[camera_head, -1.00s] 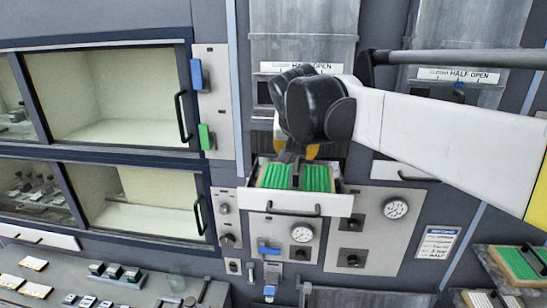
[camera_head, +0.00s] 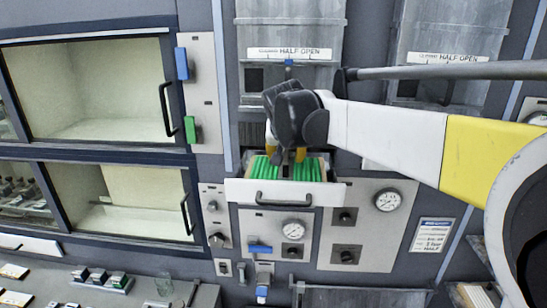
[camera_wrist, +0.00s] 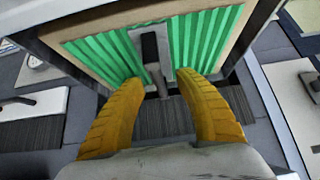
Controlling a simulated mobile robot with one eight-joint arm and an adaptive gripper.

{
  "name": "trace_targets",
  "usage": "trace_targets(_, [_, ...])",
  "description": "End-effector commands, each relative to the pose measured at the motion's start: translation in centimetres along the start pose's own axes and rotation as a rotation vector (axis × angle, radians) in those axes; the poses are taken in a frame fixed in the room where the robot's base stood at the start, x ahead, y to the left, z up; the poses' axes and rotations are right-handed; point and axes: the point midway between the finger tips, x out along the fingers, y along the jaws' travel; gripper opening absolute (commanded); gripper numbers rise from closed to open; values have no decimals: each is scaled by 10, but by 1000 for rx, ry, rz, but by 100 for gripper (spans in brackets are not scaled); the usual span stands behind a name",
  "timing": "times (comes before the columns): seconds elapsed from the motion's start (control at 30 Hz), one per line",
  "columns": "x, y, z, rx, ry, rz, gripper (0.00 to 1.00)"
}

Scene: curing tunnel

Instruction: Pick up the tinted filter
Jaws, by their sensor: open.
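A small grey piece with a dark bar down its middle (camera_wrist: 150,46) stands between two green ribbed inserts (camera_wrist: 102,58) in the wrist view. It looks like the tinted filter, but I cannot tell for sure. The inserts line an open white-fronted drawer (camera_head: 284,195), seen in the head view. My gripper (camera_wrist: 160,82) is open, with its yellow fingers spread on either side of the grey piece's near end. In the head view my gripper (camera_head: 287,156) is over the drawer, and its fingers hide most of the grey piece. I cannot tell whether they touch it.
The drawer walls stand close around my fingers. A dial panel (camera_head: 359,222) is at the lower right of the drawer. A shutter marked half open (camera_head: 289,35) is above it. Glazed chambers (camera_head: 95,95) fill the left. A bench with small blocks (camera_head: 97,277) is at the lower left.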

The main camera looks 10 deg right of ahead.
Motion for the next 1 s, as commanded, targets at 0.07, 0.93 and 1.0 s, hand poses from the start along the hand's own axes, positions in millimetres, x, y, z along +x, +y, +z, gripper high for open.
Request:
trace_targets(0.07, [0,0,0,0,0,0,41])
trace_targets(0.93, [-34,0,-28,0,0,0,0])
trace_targets(1.0, [-40,0,-33,0,0,0,0])
